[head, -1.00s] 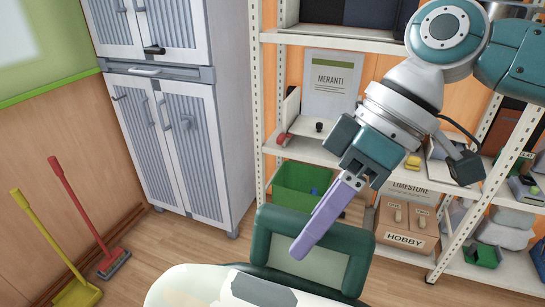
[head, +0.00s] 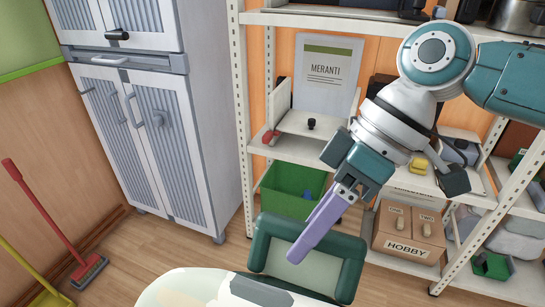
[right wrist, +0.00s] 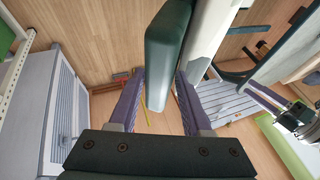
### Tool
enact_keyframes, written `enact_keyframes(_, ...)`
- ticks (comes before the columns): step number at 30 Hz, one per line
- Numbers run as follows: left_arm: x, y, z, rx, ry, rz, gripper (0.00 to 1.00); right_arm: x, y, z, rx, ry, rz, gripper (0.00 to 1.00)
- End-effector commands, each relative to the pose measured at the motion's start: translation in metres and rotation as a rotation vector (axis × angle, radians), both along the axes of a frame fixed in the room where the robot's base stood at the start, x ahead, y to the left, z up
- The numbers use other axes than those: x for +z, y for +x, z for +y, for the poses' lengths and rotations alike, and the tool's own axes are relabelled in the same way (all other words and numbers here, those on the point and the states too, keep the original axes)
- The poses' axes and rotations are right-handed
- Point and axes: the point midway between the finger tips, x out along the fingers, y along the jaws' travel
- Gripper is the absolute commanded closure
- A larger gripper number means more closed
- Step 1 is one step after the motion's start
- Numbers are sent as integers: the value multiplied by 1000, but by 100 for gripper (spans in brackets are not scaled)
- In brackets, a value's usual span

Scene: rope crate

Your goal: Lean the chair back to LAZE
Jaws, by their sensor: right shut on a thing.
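The chair back (head: 352,276) has a dark green padded frame around a paler panel. It shows at the bottom middle of the head view, tilted in the picture. My right gripper (head: 300,254) reaches down to its upper edge with purple fingers, shut on it. In the right wrist view, the dark green chair back (right wrist: 166,60) stands between the two purple fingers of the right gripper (right wrist: 158,90). The chair's seat and base are not clear to see, and I see no LAZE mark. What looks like my left gripper (right wrist: 266,95) shows small at the right of the wrist view.
A white shelf rack (head: 243,130) stands behind the chair, with a green bin (head: 285,192) and a HOBBY box (head: 405,240). A grey-white cabinet (head: 185,150) stands left. A red broom (head: 50,225) is at far left. Wooden floor (head: 165,255) is free between them.

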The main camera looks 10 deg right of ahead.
Motion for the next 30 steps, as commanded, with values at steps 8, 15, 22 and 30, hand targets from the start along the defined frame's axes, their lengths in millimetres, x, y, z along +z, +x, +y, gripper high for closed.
enact_keyframes(8,-1,0,0,0,0,1,50,-4,-3,0,6,-5,6,38)
enact_keyframes(15,-1,0,0,1,-1,0,50,-4,-4,2,8,-2,11,32)
enact_keyframes(22,-1,0,-1,4,-6,0,50,10,-2,-7,8,-2,7,32)
enact_keyframes(30,-4,0,-2,6,-8,0,50,58,5,-36,1,-5,-3,32)
